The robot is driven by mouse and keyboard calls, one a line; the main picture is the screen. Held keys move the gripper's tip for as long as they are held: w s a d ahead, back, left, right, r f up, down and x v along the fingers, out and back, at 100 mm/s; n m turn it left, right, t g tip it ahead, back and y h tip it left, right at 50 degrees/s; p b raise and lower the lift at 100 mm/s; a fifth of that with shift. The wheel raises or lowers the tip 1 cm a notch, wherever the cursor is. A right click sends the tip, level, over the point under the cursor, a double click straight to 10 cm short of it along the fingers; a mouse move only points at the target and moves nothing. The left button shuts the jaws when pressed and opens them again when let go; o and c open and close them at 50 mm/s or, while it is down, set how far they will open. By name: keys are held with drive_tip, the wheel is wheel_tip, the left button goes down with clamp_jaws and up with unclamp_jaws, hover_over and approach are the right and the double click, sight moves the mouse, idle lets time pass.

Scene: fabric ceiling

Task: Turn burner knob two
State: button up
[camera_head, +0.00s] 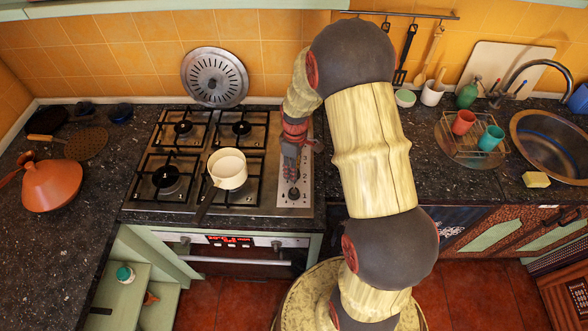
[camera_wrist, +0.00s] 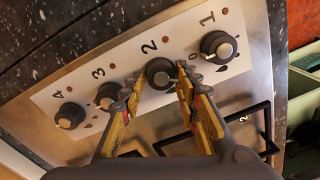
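Burner knob two (camera_wrist: 161,72) is a round black knob with a grey cap on the white control strip (camera_wrist: 185,38), below the printed 2. My gripper (camera_wrist: 157,84) is open in the wrist view, one finger on each side of the lower part of knob two. The left finger is close to knob three (camera_wrist: 108,96); the right finger is between knob two and knob one (camera_wrist: 217,46). I cannot tell whether either finger touches knob two. In the head view my gripper (camera_head: 290,176) points down over the strip at the stove's right side; knob two is not clear there.
Knob four (camera_wrist: 69,116) is at the far end of the row. A cream pan (camera_head: 228,168) stands on the front right burner of the stove (camera_head: 205,160). A round metal lid (camera_head: 214,76) leans on the back wall. Cups on a rack (camera_head: 472,150) stand right of my arm.

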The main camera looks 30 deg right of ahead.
drive_tip(key=o, duration=0.3)
wheel_tip(320, 180, up, 12)
drive_tip(key=shift+d, duration=0.2)
idle(0.5)
drive_tip(key=shift+w, duration=0.1)
idle(0.4)
